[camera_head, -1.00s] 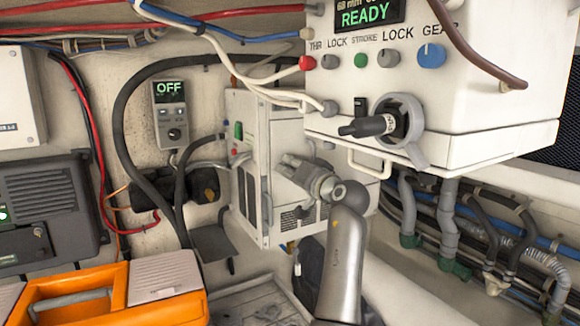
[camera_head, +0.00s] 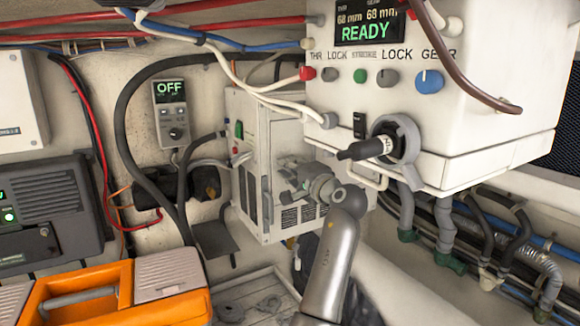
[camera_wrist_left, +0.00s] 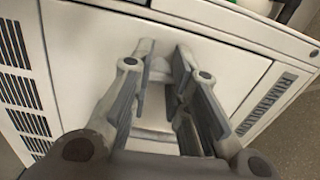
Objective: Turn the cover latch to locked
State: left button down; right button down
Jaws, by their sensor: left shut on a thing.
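The white cabinet (camera_head: 278,165) with vents stands at the middle of the head view. It carries a flat front cover, which fills much of the left wrist view (camera_wrist_left: 85,60). My left gripper (camera_head: 292,180) is at this cover, with its arm rising from below. In the left wrist view its two fingers (camera_wrist_left: 168,75) are close together against the cover. They are shut on a small part there, which I take to be the cover latch. The fingers hide most of it, so I cannot tell its angle. My right gripper is not in view.
A white control box (camera_head: 450,130) reading READY overhangs at the right, with a dark-handled knob (camera_head: 372,150). Black hoses (camera_head: 125,130) run left of the cabinet. An orange toolbox (camera_head: 85,300) is at the lower left. A grey controller (camera_head: 170,115) reads OFF.

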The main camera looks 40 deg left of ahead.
pick_arm(q)
jog(key=shift+m, duration=0.5)
jog(key=c, duration=1)
grip_release()
jog(key=shift+o, duration=0.2)
jog(key=v, duration=1.2)
jog(key=shift+w, duration=0.1)
